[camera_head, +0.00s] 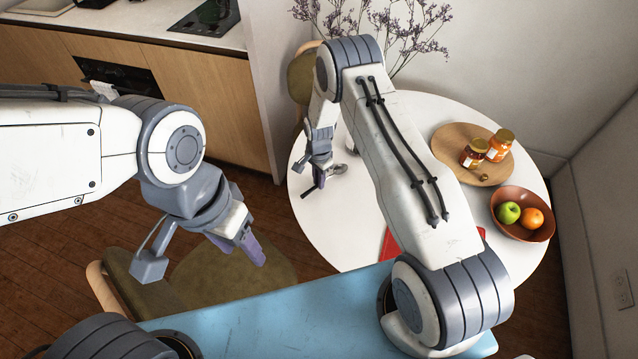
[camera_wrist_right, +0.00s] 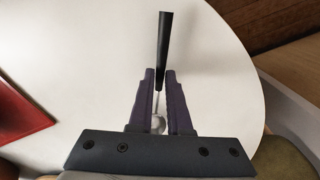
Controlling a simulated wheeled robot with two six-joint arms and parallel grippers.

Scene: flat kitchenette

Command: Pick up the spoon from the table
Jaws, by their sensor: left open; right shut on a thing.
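The spoon has a black handle and a metal bowl. In the right wrist view the spoon (camera_wrist_right: 164,55) runs between the purple fingers of my right gripper (camera_wrist_right: 160,82), which is shut on it. Its handle sticks out past the fingertips. In the head view the spoon (camera_head: 309,192) shows at the left side of the round white table (camera_head: 350,233), under my right gripper (camera_head: 320,172). I cannot tell whether it is clear of the tabletop. My left gripper (camera_head: 251,250) is open and empty, away from the table over a chair.
A wooden board (camera_head: 452,139) holds two jars, one of them the orange jar (camera_head: 500,146). A brown bowl (camera_head: 523,196) holds a green apple and an orange. A red item (camera_head: 388,245) lies near the table's front edge. A chair (camera_head: 222,272) stands left of the table.

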